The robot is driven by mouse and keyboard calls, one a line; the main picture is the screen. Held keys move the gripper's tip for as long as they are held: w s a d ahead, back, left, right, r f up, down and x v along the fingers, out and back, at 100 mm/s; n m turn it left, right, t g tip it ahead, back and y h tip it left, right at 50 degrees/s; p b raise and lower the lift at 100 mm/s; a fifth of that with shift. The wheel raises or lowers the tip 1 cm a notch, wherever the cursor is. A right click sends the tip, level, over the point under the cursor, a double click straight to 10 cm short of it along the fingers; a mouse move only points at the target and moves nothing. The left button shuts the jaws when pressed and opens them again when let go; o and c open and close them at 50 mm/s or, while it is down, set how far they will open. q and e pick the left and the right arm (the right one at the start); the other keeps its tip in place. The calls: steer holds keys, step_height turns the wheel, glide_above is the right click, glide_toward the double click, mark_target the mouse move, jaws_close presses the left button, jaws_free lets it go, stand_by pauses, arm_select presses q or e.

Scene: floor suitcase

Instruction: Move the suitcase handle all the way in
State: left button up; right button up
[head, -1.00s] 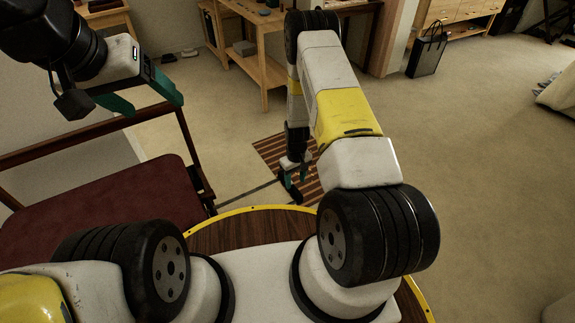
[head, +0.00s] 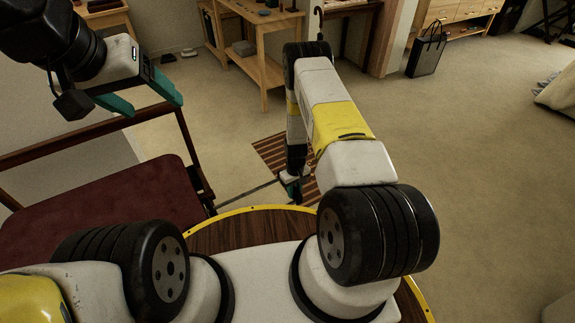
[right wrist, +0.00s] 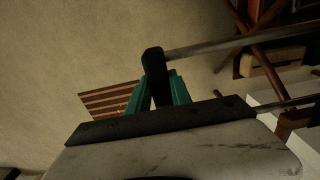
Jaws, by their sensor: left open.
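The suitcase handle has a black grip (right wrist: 154,68) and a pale metal rod (right wrist: 225,43) running off to the right in the right wrist view. In the head view a thin dark rod (head: 245,194) runs from the chair's side to my right gripper (head: 291,192). In the wrist view the green fingers of that gripper (right wrist: 159,78) lie on both sides of the black grip, close against it, and look shut on it. My left gripper (head: 155,107) is open and empty, high at the upper left.
A striped mat (head: 268,150) lies by my right gripper. A wooden table (head: 262,35) and a black bag (head: 427,55) stand farther back. The carpet at the right is largely clear.

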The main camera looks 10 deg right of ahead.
jaws_close()
stand_by(1.0)
